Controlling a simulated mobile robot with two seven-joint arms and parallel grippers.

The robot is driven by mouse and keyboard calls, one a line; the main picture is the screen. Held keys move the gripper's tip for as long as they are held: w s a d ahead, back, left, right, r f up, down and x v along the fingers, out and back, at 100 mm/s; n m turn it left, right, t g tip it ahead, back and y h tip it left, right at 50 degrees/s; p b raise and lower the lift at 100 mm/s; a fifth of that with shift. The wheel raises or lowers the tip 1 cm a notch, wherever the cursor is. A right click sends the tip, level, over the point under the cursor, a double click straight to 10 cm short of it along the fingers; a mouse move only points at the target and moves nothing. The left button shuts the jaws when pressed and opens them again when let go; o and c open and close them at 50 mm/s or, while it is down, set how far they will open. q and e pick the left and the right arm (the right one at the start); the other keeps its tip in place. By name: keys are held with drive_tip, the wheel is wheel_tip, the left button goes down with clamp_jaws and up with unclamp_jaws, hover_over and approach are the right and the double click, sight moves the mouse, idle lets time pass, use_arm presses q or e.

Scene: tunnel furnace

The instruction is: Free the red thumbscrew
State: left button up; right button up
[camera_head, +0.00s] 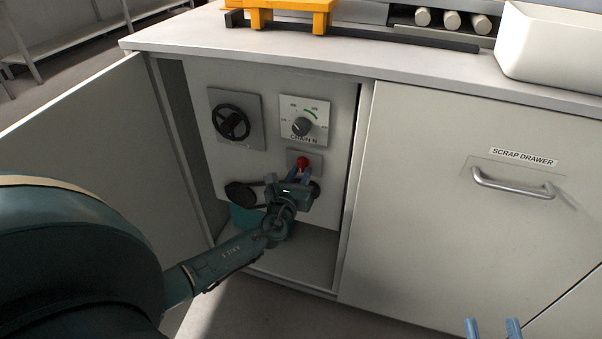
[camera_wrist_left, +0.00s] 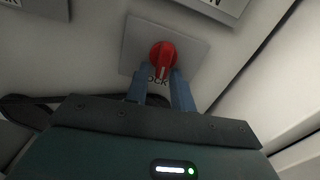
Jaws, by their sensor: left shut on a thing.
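The red thumbscrew (camera_head: 302,162) sits on a small grey plate on the panel inside the open cabinet. It shows larger in the left wrist view (camera_wrist_left: 163,55), with a white mark on it and a partly covered label ending in "CK" below. My left gripper (camera_head: 302,172) reaches into the cabinet, its blue fingers (camera_wrist_left: 163,76) on either side of the thumbscrew, shut on it. My right gripper (camera_head: 493,327) shows only as two blue fingertips at the bottom edge, apart with nothing between them, in front of the drawer side.
On the panel are a black handwheel (camera_head: 231,122) and a dial marked "CHAIN N" (camera_head: 300,122). The cabinet door (camera_head: 100,140) stands open at left. A scrap drawer with a handle (camera_head: 513,186) is at right. A white bin (camera_head: 550,50) stands on the counter.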

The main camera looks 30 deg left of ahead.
use_arm(q)
drive_tip(key=shift+a+m, duration=0.1)
drive_tip(key=shift+m, duration=0.2)
use_arm(e)
drive_tip(key=shift+s, duration=0.1)
use_arm(q)
drive_tip(key=o, duration=0.7)
drive_tip(key=shift+s, duration=0.15)
use_arm(e)
drive_tip(key=shift+r, duration=0.1)
use_arm(q)
drive_tip(key=p+v, duration=0.3)
drive_tip(key=v, duration=1)
drive_tip(key=shift+r, duration=0.1)
use_arm(e)
drive_tip(key=shift+d+m+g+h, duration=0.3)
drive_tip(key=shift+d+g+h, duration=0.15)
drive_tip(key=shift+h, duration=0.25)
